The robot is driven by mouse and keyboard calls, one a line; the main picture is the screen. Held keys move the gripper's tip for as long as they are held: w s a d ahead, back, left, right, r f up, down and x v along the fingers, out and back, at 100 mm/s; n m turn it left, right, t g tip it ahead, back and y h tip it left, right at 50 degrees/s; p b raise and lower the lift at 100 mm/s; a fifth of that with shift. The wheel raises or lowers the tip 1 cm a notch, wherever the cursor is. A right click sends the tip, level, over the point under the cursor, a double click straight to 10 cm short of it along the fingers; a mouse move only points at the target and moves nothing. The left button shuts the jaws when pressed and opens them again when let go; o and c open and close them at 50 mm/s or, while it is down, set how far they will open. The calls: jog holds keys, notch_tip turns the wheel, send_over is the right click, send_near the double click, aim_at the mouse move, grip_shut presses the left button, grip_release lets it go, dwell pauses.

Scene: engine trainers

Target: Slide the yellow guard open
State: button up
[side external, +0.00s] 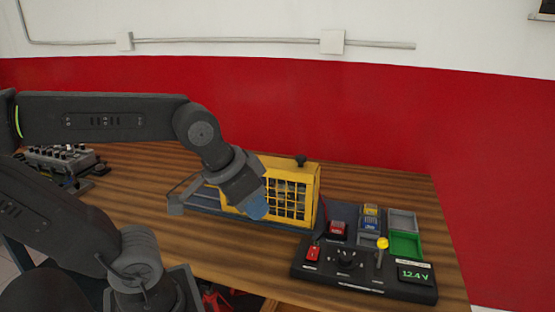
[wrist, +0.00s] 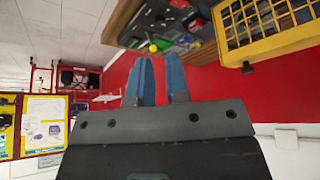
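The yellow guard (side external: 315,190) is a box-like frame with a mesh front, standing on the wooden bench, with a black knob (side external: 301,161) on top at its right end. Dark parts show behind the mesh. My gripper (side external: 256,208) overlaps the left part of the guard in the side view and hides some of it. In the wrist view the guard (wrist: 232,54) is at the upper right, its knob (wrist: 247,67) at its near edge. The blue fingers (wrist: 162,62) are a little apart with nothing between them, left of the guard and clear of the knob.
A black control panel (side external: 350,287) with a yellow-topped lever and a display reading 12.4 V is at the bench's front right. Small coloured trays (side external: 405,244) lie behind it. A grey device (side external: 62,157) is at the far left. A red wall (side external: 390,120) stands behind.

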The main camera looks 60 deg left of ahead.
jog(key=o, duration=0.5)
jog(key=w+a+r+n, duration=0.1)
jog(key=w+r, duration=0.1)
jog(key=w+a+r+n+g, duration=0.1)
jog(key=w+r+n, duration=0.1)
jog(key=w, duration=0.1)
jog(key=w+a+r+n, duration=0.1)
jog(key=w+r+n, duration=0.1)
jog(key=shift+w+a+y, duration=0.25)
jog(key=shift+a+y, duration=0.05)
jog(key=shift+a, duration=0.1)
jog(key=shift+c, duration=0.2)
jog(key=shift+o, duration=1.4)
jog(key=w+a+r+n+g, duration=0.1)
jog(key=w+a+r+n, duration=0.1)
jog(key=w, duration=0.3)
jog(key=shift+a+r+n+g, duration=0.3)
jog(key=shift+a+r+n, duration=0.05)
jog(key=shift+a+n, duration=0.5)
jog(key=shift+o, duration=0.2)
jog(key=w+a+r+n+g, duration=0.1)
jog(key=w+a+n, duration=0.2)
jog(key=w+a, duration=0.2)
jog(key=shift+a+n, duration=0.15)
jog(key=shift+n, duration=0.2)
jog(key=n+g, duration=0.2)
jog(key=n, duration=0.3)
send_over(301, 156)
notch_tip(301, 156, down, 14)
jog(key=shift+s+f, duration=0.1)
